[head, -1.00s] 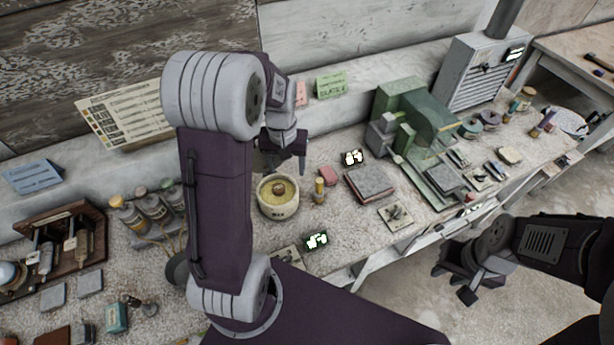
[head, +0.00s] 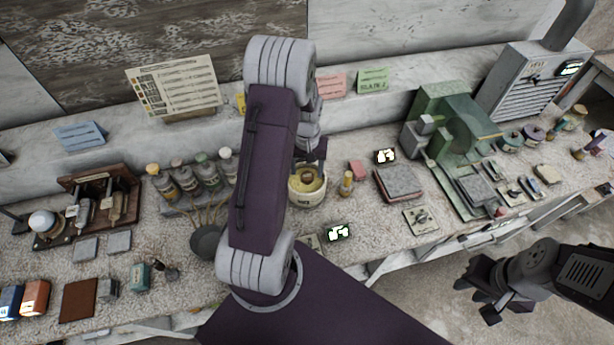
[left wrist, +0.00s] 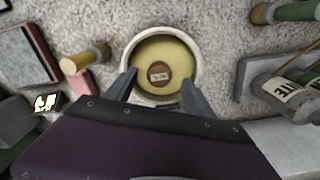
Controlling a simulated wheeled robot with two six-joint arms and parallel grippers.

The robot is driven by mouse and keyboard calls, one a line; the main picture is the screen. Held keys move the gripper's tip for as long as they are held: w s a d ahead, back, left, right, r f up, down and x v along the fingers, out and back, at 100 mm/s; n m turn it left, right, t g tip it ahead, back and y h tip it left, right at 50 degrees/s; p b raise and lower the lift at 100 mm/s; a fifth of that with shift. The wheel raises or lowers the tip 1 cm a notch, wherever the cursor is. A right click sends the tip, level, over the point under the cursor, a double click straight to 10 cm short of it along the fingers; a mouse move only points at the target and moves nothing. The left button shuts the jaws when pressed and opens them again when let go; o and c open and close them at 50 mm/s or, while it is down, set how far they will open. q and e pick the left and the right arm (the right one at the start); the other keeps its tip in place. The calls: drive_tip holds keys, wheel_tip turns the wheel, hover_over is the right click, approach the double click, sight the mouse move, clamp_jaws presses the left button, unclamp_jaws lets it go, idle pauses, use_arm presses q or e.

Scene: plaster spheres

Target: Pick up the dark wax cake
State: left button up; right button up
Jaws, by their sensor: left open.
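The dark wax cake (left wrist: 158,76) appears to be the brown round piece with a small pale label. It lies in the yellow inside of a cream pot (left wrist: 137,92), and in the head view the cake (head: 308,175) shows at the top of the pot (head: 306,198). My left gripper (left wrist: 159,84) is open and empty above the pot, its fingertips apart on either side of the cake in the wrist picture. In the head view my left gripper (head: 317,152) is partly hidden by my arm. My right gripper (head: 478,300) hangs off the bench's front, fingers apart.
A red-edged grey slab (head: 400,183) and a green machine (head: 452,125) are further right.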

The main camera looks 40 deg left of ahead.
sight(307, 178)
use_arm(q)
drive_tip(key=shift+f, duration=0.8)
drive_tip(key=shift+w+f, duration=0.25)
drive_tip(key=shift+f, duration=0.25)
drive_tip(key=shift+s+r, duration=0.1)
drive_tip(key=shift+s, duration=0.05)
drive_tip(key=c, duration=0.8)
clamp_jaws()
